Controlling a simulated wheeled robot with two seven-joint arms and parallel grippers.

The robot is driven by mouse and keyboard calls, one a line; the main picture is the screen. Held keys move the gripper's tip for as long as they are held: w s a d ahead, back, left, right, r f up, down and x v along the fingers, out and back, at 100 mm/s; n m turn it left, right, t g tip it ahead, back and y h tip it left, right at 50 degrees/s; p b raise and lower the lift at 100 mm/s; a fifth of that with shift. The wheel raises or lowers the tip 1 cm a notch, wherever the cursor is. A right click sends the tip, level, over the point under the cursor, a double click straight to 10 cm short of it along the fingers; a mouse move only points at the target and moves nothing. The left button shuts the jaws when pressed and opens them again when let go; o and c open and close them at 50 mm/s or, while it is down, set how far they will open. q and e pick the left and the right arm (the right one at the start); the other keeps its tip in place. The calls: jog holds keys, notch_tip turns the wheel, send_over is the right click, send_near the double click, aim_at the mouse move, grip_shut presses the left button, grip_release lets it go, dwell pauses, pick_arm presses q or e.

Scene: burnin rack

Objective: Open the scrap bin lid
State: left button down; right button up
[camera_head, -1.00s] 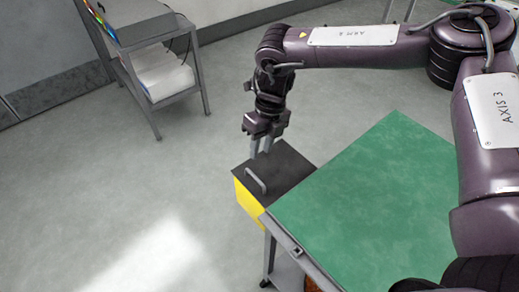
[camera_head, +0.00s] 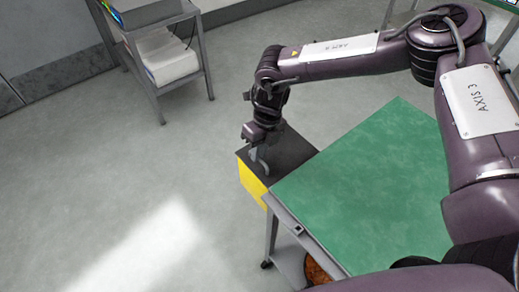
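The scrap bin is a yellow box (camera_head: 251,184) fixed or standing at the left edge of the green-topped table. Its dark flat lid (camera_head: 289,153) is down. A grey bar handle (camera_head: 262,168) sits on the lid near its left edge. My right gripper (camera_head: 258,159) points down at the handle, with its fingers at or very close to it. The fingers overlap the handle in the picture, so I cannot tell whether they are closed on it. My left gripper is not in view.
The green tabletop (camera_head: 365,185) is bare and lies right of the bin. A grey shelf cart (camera_head: 203,60) with white material on it stands at the back left. The floor left of the bin is clear. A round orange-brown thing (camera_head: 317,272) shows under the table.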

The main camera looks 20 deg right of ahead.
jog(key=shift+c, duration=1.1)
grip_shut()
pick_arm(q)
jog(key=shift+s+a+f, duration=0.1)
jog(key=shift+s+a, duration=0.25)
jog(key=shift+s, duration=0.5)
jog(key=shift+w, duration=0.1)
pick_arm(e)
jog(key=shift+r, duration=0.15)
